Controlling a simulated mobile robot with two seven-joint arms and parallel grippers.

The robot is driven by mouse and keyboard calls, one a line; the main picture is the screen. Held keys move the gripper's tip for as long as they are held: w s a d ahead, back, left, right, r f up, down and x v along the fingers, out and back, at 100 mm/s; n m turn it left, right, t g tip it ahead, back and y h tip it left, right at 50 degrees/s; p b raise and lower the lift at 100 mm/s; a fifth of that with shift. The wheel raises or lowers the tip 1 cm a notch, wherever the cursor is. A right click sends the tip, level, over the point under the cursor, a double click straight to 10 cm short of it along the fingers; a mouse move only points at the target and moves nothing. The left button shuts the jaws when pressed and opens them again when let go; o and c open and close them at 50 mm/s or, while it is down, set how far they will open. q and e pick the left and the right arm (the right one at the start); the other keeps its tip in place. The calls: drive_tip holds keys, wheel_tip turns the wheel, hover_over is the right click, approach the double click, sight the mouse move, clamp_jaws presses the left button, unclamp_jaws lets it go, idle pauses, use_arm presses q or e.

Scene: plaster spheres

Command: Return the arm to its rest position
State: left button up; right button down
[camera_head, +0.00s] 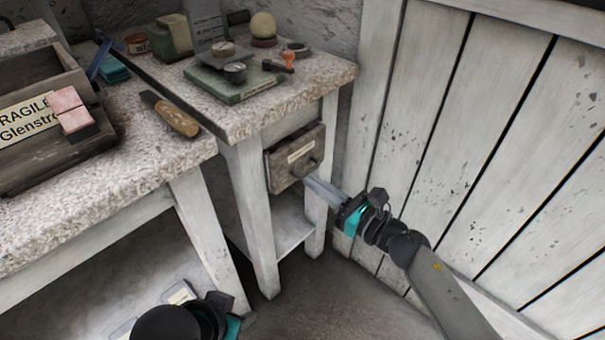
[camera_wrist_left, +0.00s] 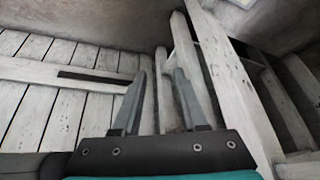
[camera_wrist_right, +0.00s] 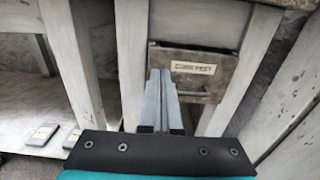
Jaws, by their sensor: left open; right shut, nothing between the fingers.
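My right gripper (camera_head: 318,187) comes in from the lower right in the head view. Its fingers are shut with nothing between them. In the right wrist view the shut fingers (camera_wrist_right: 160,76) point at the drawer front (camera_wrist_right: 212,72); contact cannot be told. My left wrist shows at the bottom left of the head view, its fingers hidden there. In the left wrist view my left gripper (camera_wrist_left: 160,80) is open and empty, among white wooden boards and posts.
A stone-topped table (camera_head: 300,92) carries a green box (camera_head: 250,88), a pale sphere (camera_head: 263,25) and an orange-handled stamp (camera_head: 288,58). A wooden-handled tool (camera_head: 172,116) lies on the left bench (camera_head: 150,150), near a FRAGILE crate (camera_head: 20,150). A white plank wall (camera_head: 490,150) stands close on the right.

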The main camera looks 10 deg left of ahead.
use_arm(q)
drive_tip(key=shift+s+a+f+g+p, duration=0.1)
drive_tip(key=shift+a+f+g+p, duration=0.1)
drive_tip(key=shift+f, duration=0.15)
drive_tip(key=shift+s+a+f+g+p, duration=0.1)
drive_tip(key=shift+f+g+p, duration=0.1)
drive_tip(key=shift+f, duration=0.15)
use_arm(e)
drive_tip(key=shift+v, duration=2.9)
